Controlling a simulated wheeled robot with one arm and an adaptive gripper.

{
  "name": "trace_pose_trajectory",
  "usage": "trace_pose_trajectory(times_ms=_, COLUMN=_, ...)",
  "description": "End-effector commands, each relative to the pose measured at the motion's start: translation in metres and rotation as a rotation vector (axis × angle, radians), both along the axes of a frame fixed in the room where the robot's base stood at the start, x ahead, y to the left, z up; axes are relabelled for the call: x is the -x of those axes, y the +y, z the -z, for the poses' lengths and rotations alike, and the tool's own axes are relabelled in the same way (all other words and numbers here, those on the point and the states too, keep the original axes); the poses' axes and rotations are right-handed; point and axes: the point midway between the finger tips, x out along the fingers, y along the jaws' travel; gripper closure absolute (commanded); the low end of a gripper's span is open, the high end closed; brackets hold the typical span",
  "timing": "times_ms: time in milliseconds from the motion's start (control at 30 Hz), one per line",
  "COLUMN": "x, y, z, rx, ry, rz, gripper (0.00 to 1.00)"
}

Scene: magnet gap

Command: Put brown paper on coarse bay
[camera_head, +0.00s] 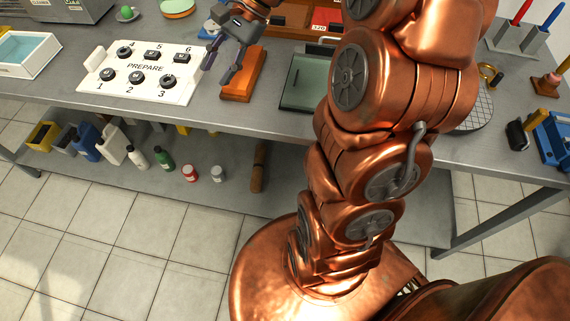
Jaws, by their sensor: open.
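My gripper (218,75) is open, with its fingers pointing down between the white PREPARE board and an orange-brown block (246,73). The gripper partly overlaps the block's far left side; I cannot tell whether they touch. A brown wooden rack (290,33) stands behind, with dark compartments, a red piece (329,17) and a small label that seems to end in 20. My arm hides its right part. I cannot clearly single out a brown paper sheet or a bay marked coarse.
The white PREPARE board (146,68) holds several numbered black pieces. A green-grey tray (305,80) lies right of the block, partly behind my arm. A white bin (25,52) is at far left. Bottles and jars, including a red-labelled jar (190,173), stand on the lower shelf.

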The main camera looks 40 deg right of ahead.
Motion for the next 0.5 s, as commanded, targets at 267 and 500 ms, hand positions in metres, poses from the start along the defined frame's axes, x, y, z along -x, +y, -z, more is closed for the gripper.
trace_pose_trajectory(times_ms=267, x=0.081, y=0.048, z=0.013, rx=0.191, ry=-0.071, rz=-0.346, gripper=0.59)
trace_pose_trajectory(times_ms=500, x=0.149, y=0.058, z=0.029, rx=0.346, ry=-0.129, rz=-0.637, gripper=0.59)
